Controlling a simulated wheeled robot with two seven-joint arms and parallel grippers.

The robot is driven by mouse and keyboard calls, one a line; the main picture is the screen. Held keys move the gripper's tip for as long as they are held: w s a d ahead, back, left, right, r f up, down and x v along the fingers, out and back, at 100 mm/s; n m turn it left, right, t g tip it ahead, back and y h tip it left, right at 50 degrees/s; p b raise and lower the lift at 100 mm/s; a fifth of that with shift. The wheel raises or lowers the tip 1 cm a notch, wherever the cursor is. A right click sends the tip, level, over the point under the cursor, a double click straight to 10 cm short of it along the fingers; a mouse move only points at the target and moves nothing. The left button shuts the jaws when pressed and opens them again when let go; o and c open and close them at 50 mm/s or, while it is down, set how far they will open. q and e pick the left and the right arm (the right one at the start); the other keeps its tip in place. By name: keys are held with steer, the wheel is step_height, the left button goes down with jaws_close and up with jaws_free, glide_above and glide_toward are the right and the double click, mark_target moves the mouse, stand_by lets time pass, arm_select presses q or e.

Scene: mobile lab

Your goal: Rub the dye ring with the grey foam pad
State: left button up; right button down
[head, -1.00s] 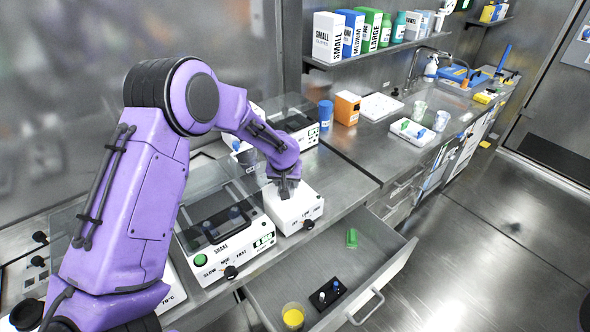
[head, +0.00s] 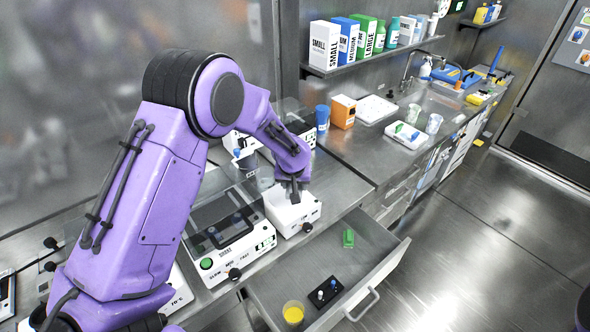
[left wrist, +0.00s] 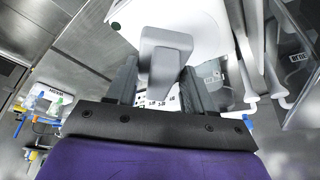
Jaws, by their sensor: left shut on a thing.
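My left gripper (head: 295,188) is over the top of a small white bench device (head: 291,214) with a knob on its front. In the left wrist view, my left gripper (left wrist: 160,88) is shut on a light grey block with a wider head, which looks like the grey foam pad (left wrist: 166,42). A white rounded surface lies behind and below the pad. I cannot tell whether the pad touches it. I cannot make out the dye ring in either view. My right gripper is not in view.
A white shaker (head: 232,260) with a clear lid stands left of the small device. Below, an open drawer (head: 395,262) holds a green item (head: 348,238), a black block (head: 325,293) and a yellow-filled beaker (head: 293,313). An orange box (head: 343,111) stands behind on the counter.

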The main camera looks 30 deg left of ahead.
arm_select(q)
steer(key=shift+r+p, duration=0.8)
steer(key=shift+r, duration=0.7)
